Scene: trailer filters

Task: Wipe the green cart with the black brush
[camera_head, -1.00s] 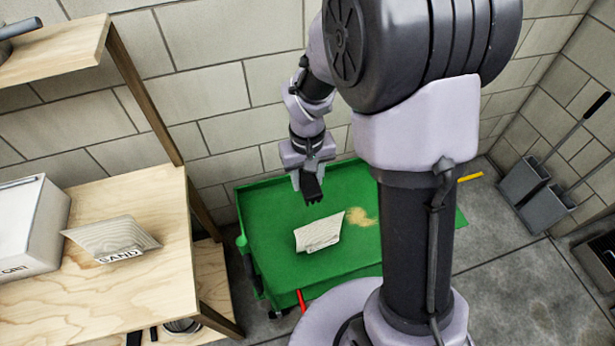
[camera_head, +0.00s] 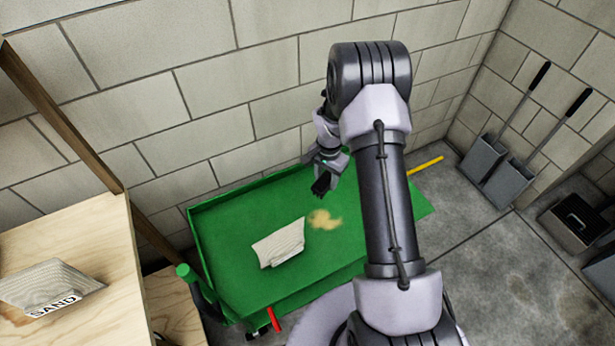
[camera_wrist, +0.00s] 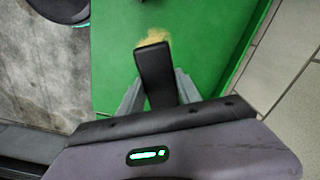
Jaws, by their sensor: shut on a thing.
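The green cart (camera_head: 223,260) stands against the block wall, with a flat top and a raised rim. A patch of tan sand (camera_head: 325,220) lies on its top, right of a whitish ridged filter (camera_head: 279,243). My gripper (camera_head: 325,180) is above the back part of the cart, near the sand. In the wrist view my gripper (camera_wrist: 158,90) is shut on the black brush (camera_wrist: 154,68), whose dark block sticks out between the fingers. The sand (camera_wrist: 155,36) shows just beyond the brush there. I cannot tell whether the brush touches the cart.
A wooden shelf (camera_head: 75,240) with another filter and a SAND label (camera_head: 52,302) stands at the left. Two long-handled dustpans (camera_head: 483,158) lean on the right wall. A yellow bar (camera_head: 425,166) and a red handle (camera_head: 274,320) stick out by the cart.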

